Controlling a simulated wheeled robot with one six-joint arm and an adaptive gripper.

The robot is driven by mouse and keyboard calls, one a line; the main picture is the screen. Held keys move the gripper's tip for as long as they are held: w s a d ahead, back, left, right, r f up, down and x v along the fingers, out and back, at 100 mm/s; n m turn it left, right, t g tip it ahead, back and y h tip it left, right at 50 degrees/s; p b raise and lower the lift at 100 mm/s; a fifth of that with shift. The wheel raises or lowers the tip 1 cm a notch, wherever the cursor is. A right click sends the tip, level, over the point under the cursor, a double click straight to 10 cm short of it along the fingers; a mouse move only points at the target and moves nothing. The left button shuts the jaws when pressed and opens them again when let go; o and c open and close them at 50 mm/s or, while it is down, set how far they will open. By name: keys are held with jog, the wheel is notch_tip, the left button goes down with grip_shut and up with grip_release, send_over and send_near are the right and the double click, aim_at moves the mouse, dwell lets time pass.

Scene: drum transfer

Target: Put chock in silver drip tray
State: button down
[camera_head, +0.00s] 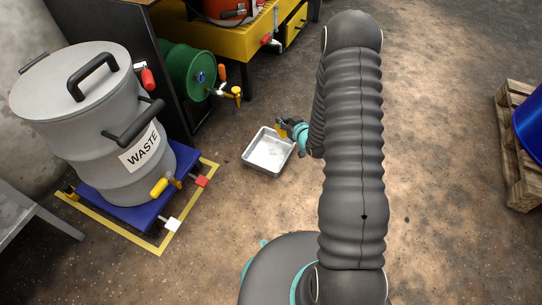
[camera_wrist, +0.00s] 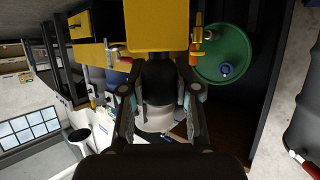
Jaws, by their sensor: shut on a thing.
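The silver drip tray (camera_head: 268,153) is a shallow, pale rectangular pan on the floor, left of my arm in the head view. It looks empty. My gripper (camera_head: 290,130) is at the tray's far right corner and is shut on the yellow chock (camera_head: 281,133). The chock is small in the head view and partly hidden by the fingers. It appears above or beside the tray's rim; I cannot tell its height. In the wrist view, both fingers (camera_wrist: 157,92) show, with a yellow block face at the top centre.
A grey waste drum (camera_head: 95,120) stands on a blue base at left, inside yellow floor lines. A green drum (camera_head: 188,72) with a tap lies behind the tray, near a yellow stand (camera_head: 235,42). A wooden pallet (camera_head: 522,150) is at far right. The floor right of my arm is clear.

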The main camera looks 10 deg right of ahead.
jog(key=s+d+f+n+g+y+b, duration=0.1)
jog(key=s+d+f+n+y+b, duration=0.15)
jog(key=d+f, duration=0.45)
send_over(272, 156)
notch_tip(272, 156, down, 9)
jog(key=shift+y, duration=0.25)
jog(key=shift+a+f+b, duration=0.1)
jog(key=shift+f+b, duration=0.7)
jog(key=shift+f, duration=1.3)
jog(key=shift+f, duration=0.1)
jog(key=shift+f, duration=0.15)
jog(key=c, duration=0.9)
grip_release()
jog(key=shift+o, duration=0.2)
